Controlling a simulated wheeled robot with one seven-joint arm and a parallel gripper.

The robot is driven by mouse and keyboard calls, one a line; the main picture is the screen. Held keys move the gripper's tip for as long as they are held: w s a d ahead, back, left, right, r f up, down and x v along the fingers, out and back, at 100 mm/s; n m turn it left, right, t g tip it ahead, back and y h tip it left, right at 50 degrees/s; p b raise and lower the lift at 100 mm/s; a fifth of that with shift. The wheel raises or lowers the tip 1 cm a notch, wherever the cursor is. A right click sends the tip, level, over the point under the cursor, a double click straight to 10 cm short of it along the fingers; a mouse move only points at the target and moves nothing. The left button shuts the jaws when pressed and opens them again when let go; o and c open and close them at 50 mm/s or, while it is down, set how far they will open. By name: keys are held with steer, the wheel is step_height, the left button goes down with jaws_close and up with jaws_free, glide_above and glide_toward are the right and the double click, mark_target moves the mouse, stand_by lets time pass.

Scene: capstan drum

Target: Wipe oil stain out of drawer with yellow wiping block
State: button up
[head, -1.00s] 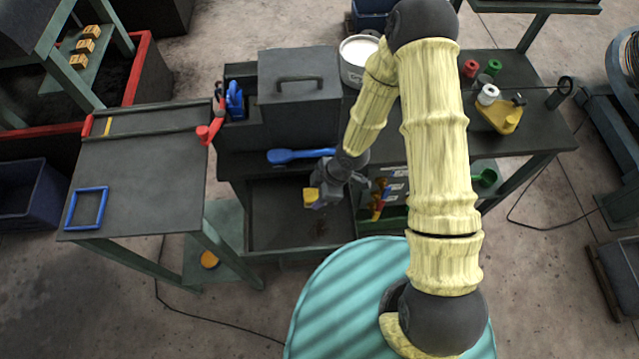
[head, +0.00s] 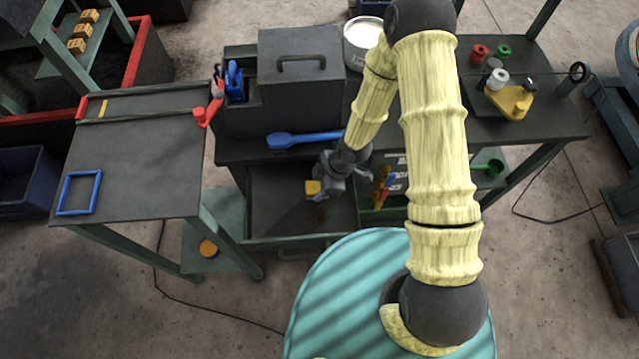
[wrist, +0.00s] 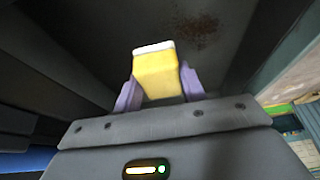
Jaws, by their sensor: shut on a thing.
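The yellow wiping block (wrist: 158,76) is held between the two fingers of my gripper (wrist: 155,85) in the wrist view; a white layer shows along its far end. In the head view the block (head: 313,187) and my gripper (head: 322,187) are over the open drawer (head: 270,220), toward its middle. The brown oil stain (wrist: 195,32) shows on the dark drawer floor in the wrist view, beyond the block and slightly right. I cannot tell whether the block touches the floor. In the head view the stain is faint, beside and below the gripper.
A blue long-handled tool (head: 300,139) lies on the bench edge above the drawer. A dark box with a handle (head: 300,80) stands behind it. An open compartment with coloured tools (head: 382,185) is right of the drawer. A side table (head: 140,160) stands left.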

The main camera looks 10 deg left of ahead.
steer(key=shift+f+b, duration=0.45)
steer(key=shift+f, duration=0.55)
steer(key=shift+f+b, duration=0.85)
steer(key=shift+f, duration=0.1)
steer(key=shift+s, duration=0.1)
steer(key=shift+s+d+b, duration=0.25)
steer(key=shift+s+b, duration=0.6)
steer(key=shift+s+d+r+b, duration=0.15)
steer(key=shift+s+b, duration=0.25)
steer(key=shift+s, duration=0.35)
